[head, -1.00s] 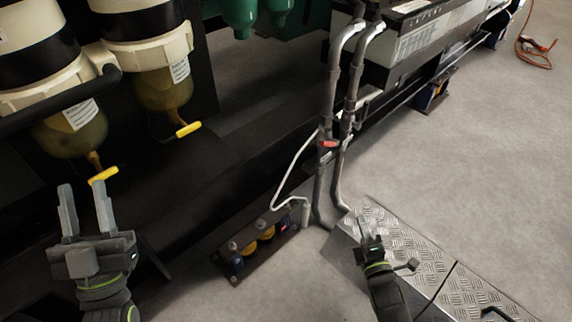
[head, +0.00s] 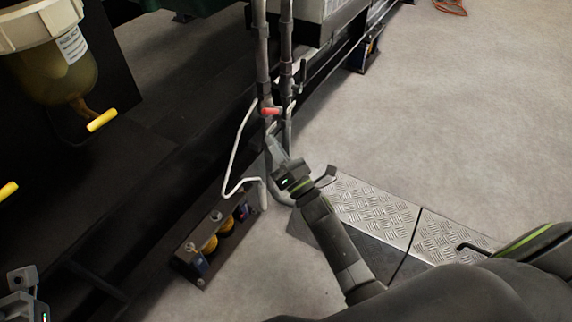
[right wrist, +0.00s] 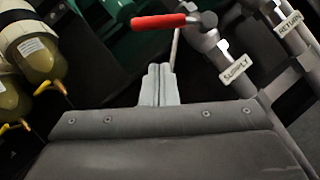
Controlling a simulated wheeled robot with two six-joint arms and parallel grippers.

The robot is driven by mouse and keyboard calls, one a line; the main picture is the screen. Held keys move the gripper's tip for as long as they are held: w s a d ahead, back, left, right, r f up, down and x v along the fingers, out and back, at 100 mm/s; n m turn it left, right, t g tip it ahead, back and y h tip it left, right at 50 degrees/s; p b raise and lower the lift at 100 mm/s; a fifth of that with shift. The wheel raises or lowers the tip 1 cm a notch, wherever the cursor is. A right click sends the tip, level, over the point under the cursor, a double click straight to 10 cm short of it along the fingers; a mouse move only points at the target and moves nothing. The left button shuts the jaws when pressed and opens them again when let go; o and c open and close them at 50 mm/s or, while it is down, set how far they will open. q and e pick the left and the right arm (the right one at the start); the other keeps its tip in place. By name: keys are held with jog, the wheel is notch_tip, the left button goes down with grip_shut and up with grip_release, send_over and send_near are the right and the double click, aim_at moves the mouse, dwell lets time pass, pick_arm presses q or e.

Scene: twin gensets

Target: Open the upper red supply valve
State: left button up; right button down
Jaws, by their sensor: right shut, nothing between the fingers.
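The red valve lever (head: 271,111) sits on the left of two upright grey pipes in the head view. In the right wrist view the red lever (right wrist: 160,21) sticks out crosswise from a pipe with a SUPPLY tag (right wrist: 235,68). My right gripper (head: 279,140) is just below the lever in the head view. In the right wrist view its fingers (right wrist: 158,85) are together and empty, with a visible gap below the lever. Only part of my left gripper (head: 22,285) shows at the lower left edge; its fingers cannot be made out.
A second pipe with a RETURN tag (right wrist: 290,22) runs alongside. A white hose (head: 232,155) bends down to a bracket with yellow parts (head: 210,243) on the floor. A tread-plate step (head: 370,208) stands right of the pipes. Yellow-handled filter drains (head: 102,120) are at left. Open floor lies right.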

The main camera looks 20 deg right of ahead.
aim_at(272, 111)
jog(key=shift+w+d+r, duration=0.3)
jog(key=shift+w+r, duration=0.3)
jog(key=shift+r, duration=0.25)
jog(key=shift+w+d+r, duration=0.3)
jog(key=shift+w+r, duration=0.3)
jog(key=shift+r, duration=0.25)
jog(key=shift+r+m+h+p, duration=0.25)
jog(key=shift+m+h+p, duration=0.15)
jog(key=shift+m+p, duration=0.25)
